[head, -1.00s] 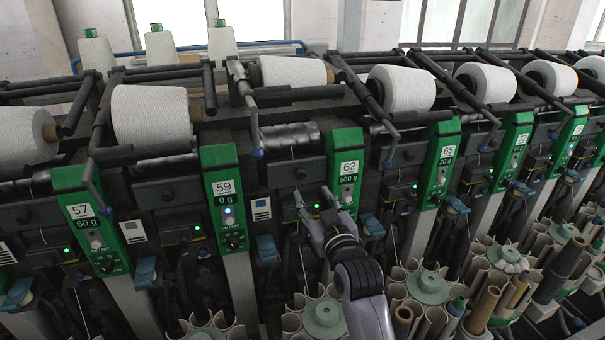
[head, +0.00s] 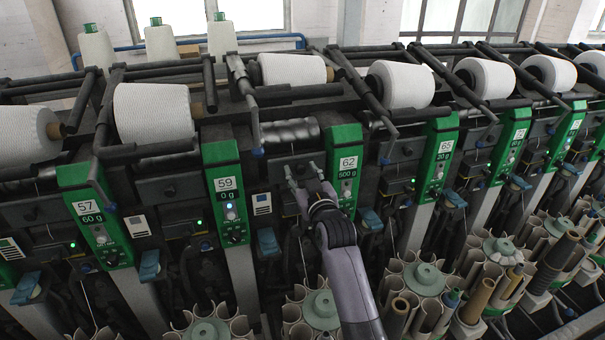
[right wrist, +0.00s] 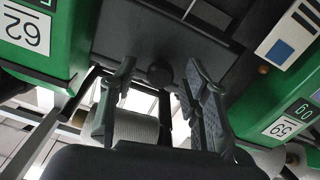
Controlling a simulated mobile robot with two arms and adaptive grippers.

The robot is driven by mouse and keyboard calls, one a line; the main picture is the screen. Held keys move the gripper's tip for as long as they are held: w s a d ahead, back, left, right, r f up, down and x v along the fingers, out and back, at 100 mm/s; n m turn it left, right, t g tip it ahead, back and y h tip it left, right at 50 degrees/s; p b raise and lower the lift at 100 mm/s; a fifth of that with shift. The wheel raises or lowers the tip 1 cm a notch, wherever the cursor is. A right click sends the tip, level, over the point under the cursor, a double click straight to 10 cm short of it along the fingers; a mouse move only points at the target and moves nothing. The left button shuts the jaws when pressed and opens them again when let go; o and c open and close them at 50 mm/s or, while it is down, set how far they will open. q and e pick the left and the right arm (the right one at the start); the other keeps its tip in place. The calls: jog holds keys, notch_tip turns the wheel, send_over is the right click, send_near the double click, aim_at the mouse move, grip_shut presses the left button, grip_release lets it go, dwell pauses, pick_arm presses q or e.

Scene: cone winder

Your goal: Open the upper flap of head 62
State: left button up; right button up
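In the right wrist view the flap (right wrist: 140,35) shows as a dark surface with a round black knob (right wrist: 160,73). My right gripper (head: 303,170) is open in front of the flap. In the right wrist view its two fingers (right wrist: 160,80) stand on either side of the knob, with gaps visible; I cannot tell the depth between them. My left gripper is not in view.
The green panel of head 59 (head: 226,195) stands to the left and that of head 65 (head: 438,158) to the right. A grooved drum (head: 290,133) and a yarn cone (head: 292,69) lie above the flap. Round tube magazines (head: 320,308) stand below.

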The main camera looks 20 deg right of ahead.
grip_shut()
dwell(0.3)
dwell(0.4)
